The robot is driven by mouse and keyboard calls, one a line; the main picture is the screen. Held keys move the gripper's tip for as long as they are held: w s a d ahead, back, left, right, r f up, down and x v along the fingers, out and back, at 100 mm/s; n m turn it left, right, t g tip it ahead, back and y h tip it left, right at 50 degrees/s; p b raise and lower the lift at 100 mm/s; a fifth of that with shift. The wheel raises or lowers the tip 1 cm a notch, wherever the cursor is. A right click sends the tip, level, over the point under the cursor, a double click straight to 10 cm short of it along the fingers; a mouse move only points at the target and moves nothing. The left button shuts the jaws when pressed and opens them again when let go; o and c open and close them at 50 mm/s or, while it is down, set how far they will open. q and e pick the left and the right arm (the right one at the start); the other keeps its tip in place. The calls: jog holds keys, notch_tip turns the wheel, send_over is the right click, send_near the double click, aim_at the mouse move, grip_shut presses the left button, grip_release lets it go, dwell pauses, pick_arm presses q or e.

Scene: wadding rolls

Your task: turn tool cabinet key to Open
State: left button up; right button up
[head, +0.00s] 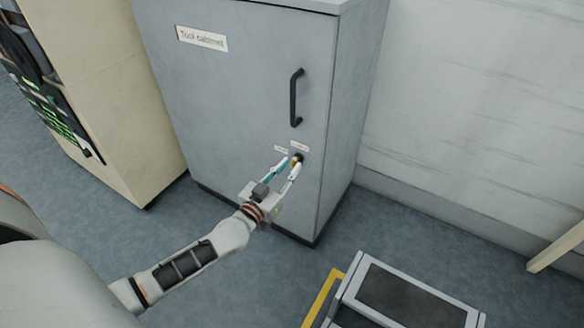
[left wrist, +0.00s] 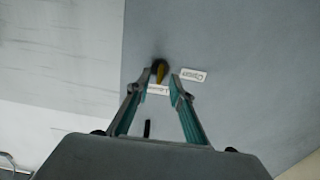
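The grey tool cabinet (head: 240,90) stands upright with its door shut and a "Tool cabinet" label (head: 202,39) at its top left. The small key (head: 299,157) sits in the door below the handle; in the left wrist view the key (left wrist: 160,70) looks yellow and dark. Two small white labels are beside it, one reading "Open" (left wrist: 193,75), the other (left wrist: 158,89) partly hidden by the fingers. My left gripper (head: 292,165) is open, its fingertips close to the key. I cannot tell whether they touch it. My right gripper is not in view.
A black vertical handle (head: 296,97) is on the door above the key. A beige cabinet (head: 110,85) stands at the left. A low step with dark treads (head: 400,297) and a yellow edge is on the floor at lower right. A pale wall (head: 480,110) lies to the right.

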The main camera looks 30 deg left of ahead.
pick_arm(q)
jog(key=shift+w, duration=0.55)
grip_shut()
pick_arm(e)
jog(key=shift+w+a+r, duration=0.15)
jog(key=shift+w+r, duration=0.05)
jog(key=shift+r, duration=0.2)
